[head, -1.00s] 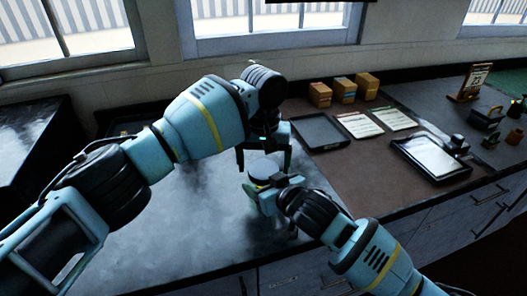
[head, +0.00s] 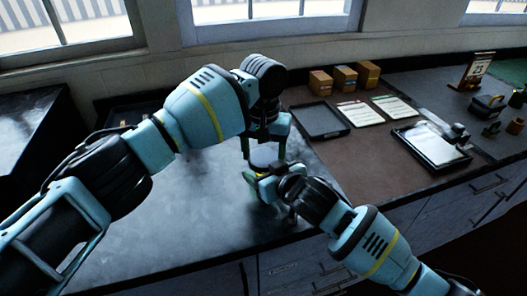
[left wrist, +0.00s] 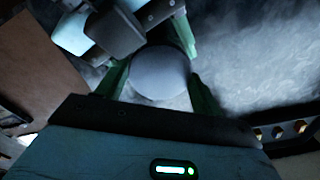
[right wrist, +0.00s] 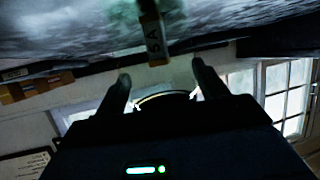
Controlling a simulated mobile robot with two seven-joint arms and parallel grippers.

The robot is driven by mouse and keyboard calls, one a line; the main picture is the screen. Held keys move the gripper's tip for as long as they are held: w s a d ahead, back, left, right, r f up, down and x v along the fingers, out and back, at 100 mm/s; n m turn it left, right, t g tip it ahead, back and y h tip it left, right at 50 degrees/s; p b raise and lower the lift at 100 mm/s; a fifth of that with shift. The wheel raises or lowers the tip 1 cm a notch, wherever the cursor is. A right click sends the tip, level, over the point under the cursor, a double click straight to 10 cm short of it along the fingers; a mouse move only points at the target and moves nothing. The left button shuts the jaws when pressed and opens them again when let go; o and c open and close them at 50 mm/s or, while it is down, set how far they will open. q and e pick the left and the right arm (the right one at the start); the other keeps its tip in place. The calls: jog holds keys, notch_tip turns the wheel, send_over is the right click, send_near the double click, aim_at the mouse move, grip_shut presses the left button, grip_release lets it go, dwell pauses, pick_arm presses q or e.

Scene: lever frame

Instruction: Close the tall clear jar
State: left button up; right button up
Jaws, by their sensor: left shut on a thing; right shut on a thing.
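My left gripper (head: 263,152) points down from above with its fingers on either side of the jar's top. In the left wrist view, its green-lit fingers (left wrist: 160,88) are shut on a round grey lid (left wrist: 159,73). My right gripper (head: 264,184) comes in low from the right and is shut on the tall clear jar, just below the left gripper. The jar's body is mostly hidden by the grippers. In the right wrist view, a thin yellowish curved rim (right wrist: 165,96) shows between the right fingers (right wrist: 160,84). I cannot tell whether the lid is fully seated.
A dark tray (head: 320,121), two printed sheets (head: 375,111) and several small boxes (head: 344,77) lie behind and right. A tablet-like tray (head: 431,146) lies farther right. The dark bench top (head: 190,215) is clear at front left. A label marked "5A" (right wrist: 152,38) shows in the right wrist view.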

pick_arm(q)
jog(key=o, duration=1.2)
jog(key=shift+c, duration=0.2)
